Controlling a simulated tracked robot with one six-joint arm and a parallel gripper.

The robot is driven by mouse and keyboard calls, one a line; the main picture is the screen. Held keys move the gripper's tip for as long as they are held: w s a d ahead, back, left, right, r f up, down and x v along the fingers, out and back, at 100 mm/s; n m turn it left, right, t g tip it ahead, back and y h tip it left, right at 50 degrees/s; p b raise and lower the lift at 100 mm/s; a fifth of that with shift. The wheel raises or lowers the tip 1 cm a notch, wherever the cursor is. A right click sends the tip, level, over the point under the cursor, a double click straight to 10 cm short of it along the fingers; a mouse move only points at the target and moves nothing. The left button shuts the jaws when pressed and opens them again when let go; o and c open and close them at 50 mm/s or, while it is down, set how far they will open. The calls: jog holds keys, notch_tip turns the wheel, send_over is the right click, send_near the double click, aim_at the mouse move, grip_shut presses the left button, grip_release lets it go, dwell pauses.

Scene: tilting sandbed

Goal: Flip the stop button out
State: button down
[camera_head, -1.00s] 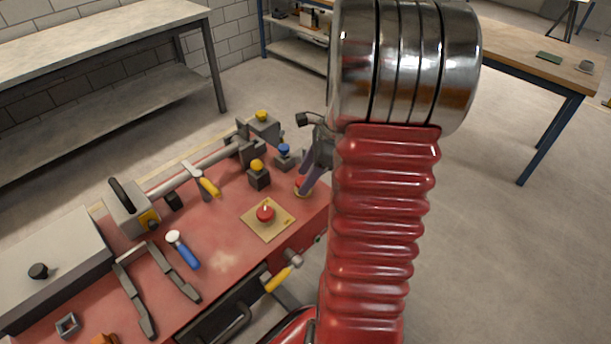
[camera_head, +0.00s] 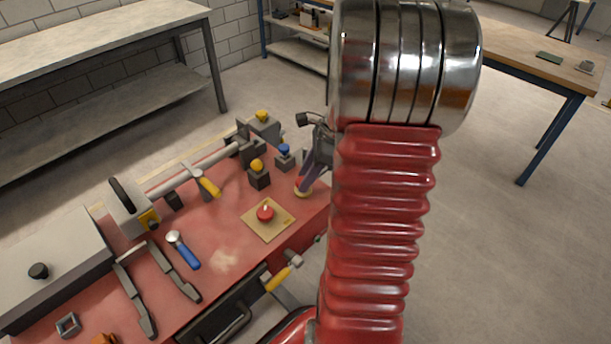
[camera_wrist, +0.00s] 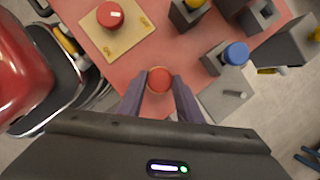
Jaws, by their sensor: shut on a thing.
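The red round stop button (camera_wrist: 159,80) sits between the fingertips of my gripper (camera_wrist: 159,92) in the wrist view, with a finger against each side. In the head view its yellowish base (camera_head: 303,192) shows at the right edge of the red bench top, and the red cap is mostly hidden by the fingers of my gripper (camera_head: 307,183). My gripper comes down tilted over it, shut on the button. Whether the button is pressed in or out cannot be told.
A red knob (camera_head: 265,212) on a yellow plate (camera_head: 283,226) is close by on the bench. A blue-topped button block (camera_head: 284,157) and a yellow-topped block (camera_head: 258,174) stand just behind. A hammer and other tools lie to the left.

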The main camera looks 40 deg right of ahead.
jog(key=shift+r, duration=0.85)
jog(key=c, duration=1.3)
grip_release()
jog(key=v, duration=1.3)
jog(key=shift+r, duration=0.35)
